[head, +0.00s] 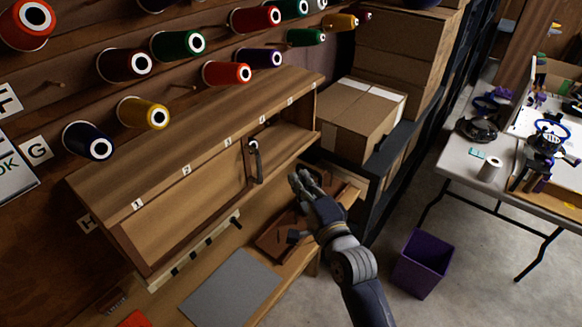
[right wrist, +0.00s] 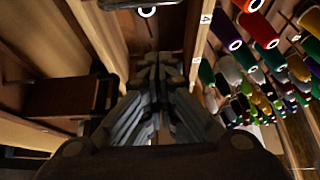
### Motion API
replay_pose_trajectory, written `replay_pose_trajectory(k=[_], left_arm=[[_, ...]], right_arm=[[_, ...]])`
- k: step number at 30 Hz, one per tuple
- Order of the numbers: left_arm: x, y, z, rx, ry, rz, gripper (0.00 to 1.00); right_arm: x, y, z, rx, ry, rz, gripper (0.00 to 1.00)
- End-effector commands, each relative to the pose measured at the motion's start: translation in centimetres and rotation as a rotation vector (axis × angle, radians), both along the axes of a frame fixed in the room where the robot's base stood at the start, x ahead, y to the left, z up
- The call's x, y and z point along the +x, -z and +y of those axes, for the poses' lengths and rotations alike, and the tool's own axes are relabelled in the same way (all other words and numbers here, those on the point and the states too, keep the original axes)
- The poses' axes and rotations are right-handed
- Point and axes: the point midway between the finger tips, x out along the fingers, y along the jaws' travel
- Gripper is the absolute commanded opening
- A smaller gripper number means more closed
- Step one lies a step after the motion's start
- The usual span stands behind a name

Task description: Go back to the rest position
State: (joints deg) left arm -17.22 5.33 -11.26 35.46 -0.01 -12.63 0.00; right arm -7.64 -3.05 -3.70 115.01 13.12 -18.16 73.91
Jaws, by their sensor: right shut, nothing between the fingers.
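My right gripper (head: 302,182) is shut and empty. It is in front of the wooden cabinet (head: 180,215), to the right of and below the dark door handle (head: 257,162), and apart from it. In the right wrist view the closed fingers (right wrist: 158,66) point toward the cabinet, with a dark handle (right wrist: 128,4) at the top edge. The sliding front covers the left part of the cabinet, and the right part (head: 285,143) is open and looks empty. My left gripper is not in view.
Thread spools (head: 145,113) sit on wall pegs above the cabinet. A brown tray (head: 280,235) and a grey mat (head: 233,288) lie on the bench below. Cardboard boxes (head: 360,115) stand on a dark shelf to the right. A purple bin (head: 424,262) stands on the floor near a white table (head: 455,165).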

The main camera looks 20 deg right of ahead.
Motion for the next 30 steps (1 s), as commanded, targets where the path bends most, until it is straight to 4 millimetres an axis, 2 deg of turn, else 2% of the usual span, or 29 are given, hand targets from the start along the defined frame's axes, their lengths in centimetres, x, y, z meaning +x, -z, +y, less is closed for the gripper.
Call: replay_pose_trajectory(k=[7,11,14,18,21,24,30], left_arm=[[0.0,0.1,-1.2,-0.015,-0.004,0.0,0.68],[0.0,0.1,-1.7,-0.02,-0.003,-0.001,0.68],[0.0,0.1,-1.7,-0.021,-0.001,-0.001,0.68],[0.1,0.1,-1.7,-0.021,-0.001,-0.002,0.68],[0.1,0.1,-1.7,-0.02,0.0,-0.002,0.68],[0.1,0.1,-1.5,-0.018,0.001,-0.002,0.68],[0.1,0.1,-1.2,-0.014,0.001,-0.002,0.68]], right_arm=[[-0.7,0.6,0.1,-0.041,-0.009,0.024,0.0],[-2.9,3.8,0.4,-0.243,-0.059,0.137,0.0],[-6.4,7.5,0.5,-0.497,-0.148,0.276,0.0],[-12.8,12.3,-0.1,-0.864,-0.336,0.466,0.0],[-17.1,14.5,-0.9,-1.062,-0.478,0.567,0.0],[-20.8,15.8,-1.7,-1.207,-0.609,0.642,0.0],[-27.2,17.2,-3.2,-1.414,-0.855,0.746,0.0]])
